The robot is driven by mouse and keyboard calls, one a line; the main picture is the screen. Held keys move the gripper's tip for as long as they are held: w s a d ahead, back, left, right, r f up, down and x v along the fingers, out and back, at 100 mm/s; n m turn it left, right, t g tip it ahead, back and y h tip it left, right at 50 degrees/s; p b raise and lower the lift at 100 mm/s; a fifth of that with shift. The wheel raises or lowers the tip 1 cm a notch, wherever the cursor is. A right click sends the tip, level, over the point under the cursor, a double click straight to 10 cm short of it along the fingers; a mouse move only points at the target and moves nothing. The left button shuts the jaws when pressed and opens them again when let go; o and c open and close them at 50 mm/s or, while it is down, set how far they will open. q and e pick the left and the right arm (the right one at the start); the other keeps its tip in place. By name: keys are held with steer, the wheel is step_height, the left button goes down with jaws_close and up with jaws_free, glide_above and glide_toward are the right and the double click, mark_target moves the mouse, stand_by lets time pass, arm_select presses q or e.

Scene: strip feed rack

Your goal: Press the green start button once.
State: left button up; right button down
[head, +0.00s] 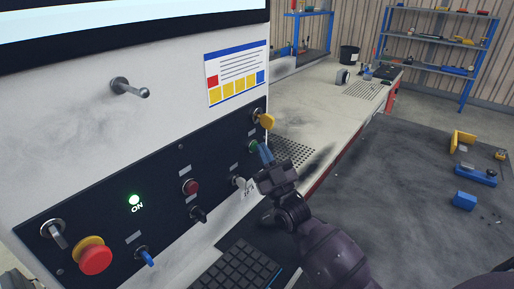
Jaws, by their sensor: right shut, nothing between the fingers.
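The green button (253,146) sits on the black control panel, at its right end in the head view, below a yellow knob. My right gripper (265,152) is shut and empty, its blue fingertips just right of the green button and pointing at the panel. The tips hide a little of the area beside the button. I cannot tell whether they touch it. My left gripper is not in view.
The black panel (100,232) also carries a lit green ON lamp (134,200), a red mushroom button (94,256), a small red button (190,187), and several switches. A keyboard (236,270) lies below. A dark table (400,200) with blue and yellow parts stands at right.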

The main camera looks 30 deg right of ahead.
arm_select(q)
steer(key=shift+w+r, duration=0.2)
arm_select(e)
steer(key=shift+s+d, duration=0.1)
steer(key=shift+s, duration=0.05)
arm_select(q)
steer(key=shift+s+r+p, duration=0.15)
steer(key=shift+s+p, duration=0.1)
steer(key=shift+p, duration=0.05)
arm_select(e)
steer(key=shift+s+d, duration=0.25)
steer(key=shift+s, duration=0.45)
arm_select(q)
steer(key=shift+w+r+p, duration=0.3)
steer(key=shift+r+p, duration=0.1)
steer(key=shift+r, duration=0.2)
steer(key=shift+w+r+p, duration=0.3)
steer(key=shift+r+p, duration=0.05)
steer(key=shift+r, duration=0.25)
arm_select(e)
steer(key=shift+s+d, duration=0.3)
steer(key=shift+s, duration=0.45)
steer(key=shift+s+d, duration=0.35)
steer(key=shift+s, duration=0.45)
steer(key=shift+s+d, duration=0.3)
steer(key=shift+s, duration=0.45)
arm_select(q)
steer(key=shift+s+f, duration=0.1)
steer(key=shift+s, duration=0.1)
